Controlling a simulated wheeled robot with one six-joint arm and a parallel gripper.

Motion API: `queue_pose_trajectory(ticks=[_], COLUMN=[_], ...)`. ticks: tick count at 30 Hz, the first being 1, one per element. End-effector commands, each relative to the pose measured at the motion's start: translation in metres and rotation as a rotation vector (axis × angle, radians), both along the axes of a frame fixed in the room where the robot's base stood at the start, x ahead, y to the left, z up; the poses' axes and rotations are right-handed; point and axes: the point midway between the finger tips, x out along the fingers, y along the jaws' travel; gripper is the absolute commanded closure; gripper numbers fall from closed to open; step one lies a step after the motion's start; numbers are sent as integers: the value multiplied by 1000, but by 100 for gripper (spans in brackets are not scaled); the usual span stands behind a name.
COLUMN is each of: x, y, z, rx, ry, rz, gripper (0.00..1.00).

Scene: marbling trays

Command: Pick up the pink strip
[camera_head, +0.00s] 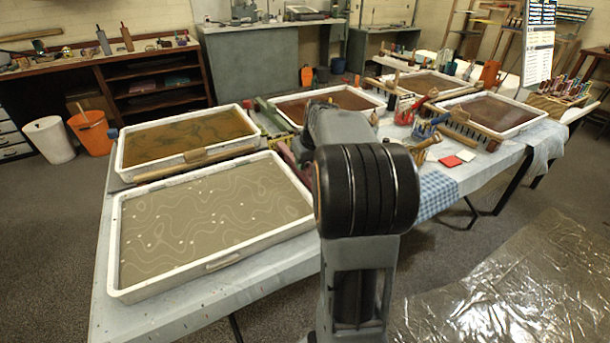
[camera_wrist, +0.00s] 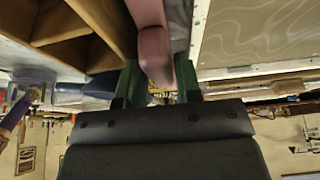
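The pink strip (camera_wrist: 152,42) shows in the wrist view as a long pink bar with a rounded end, lying between the two green fingers of my gripper (camera_wrist: 157,80). The fingers stand apart, one on each side of it. Whether they press on it or leave a small gap is not clear. In the head view, a bit of pink (camera_head: 287,157) shows beside my arm, at the right end of the near grey marbling tray (camera_head: 205,268). My gripper is hidden behind my arm there.
The grey tray lies close beside the strip in the wrist view too (camera_wrist: 225,20). A wooden box-like holder (camera_wrist: 100,18) is on the other side. A brown tray (camera_head: 118,165) stands behind the grey one. Tools and a blue checked cloth (camera_head: 437,192) lie to the right.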

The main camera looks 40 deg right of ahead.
Motion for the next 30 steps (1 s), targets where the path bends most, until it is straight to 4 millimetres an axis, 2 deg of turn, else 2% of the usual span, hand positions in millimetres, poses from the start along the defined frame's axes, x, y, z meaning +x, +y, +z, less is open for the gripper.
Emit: queue_pose_trajectory(ticks=[3, 10, 18, 26, 30], x=[4, 5, 5, 5, 5], y=[-1, -1, -1, -1, -1], z=[-12, -12, -12, -10, -2], rx=[1, 0, 0, 0, 0], ry=[1, 0, -1, -1, -2], rz=[0, 0, 0, 0, 0], gripper=[68, 69, 94, 94, 94])
